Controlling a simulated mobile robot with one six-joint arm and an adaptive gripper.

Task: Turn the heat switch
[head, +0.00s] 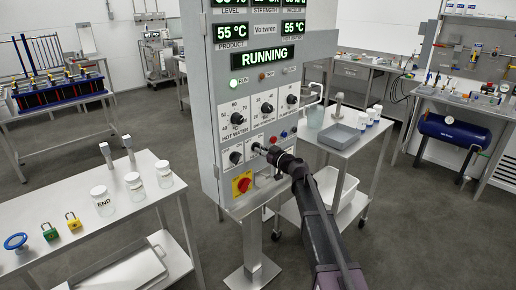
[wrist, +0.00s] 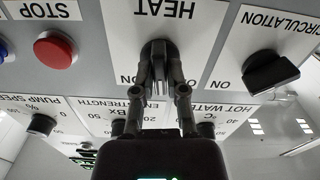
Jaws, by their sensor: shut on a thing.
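The heat switch (wrist: 158,86) is a dark rotary knob with a grey grip on a white plate marked HEAT, upside down in the wrist view. Its grip lies about straight up and down in that picture. My gripper (wrist: 158,66) has one finger on each side of the knob and is shut on it. In the head view my gripper (head: 268,152) reaches the lower panel of the grey control cabinet (head: 205,100) from the right. It hides most of the heat switch there.
The circulation switch (wrist: 270,72) and the red stop button (wrist: 56,48) flank the heat switch. The cabinet display reads RUNNING (head: 263,56). A red and yellow switch (head: 243,184) sits below. Steel tables stand left (head: 95,215) and right (head: 340,133) of the cabinet.

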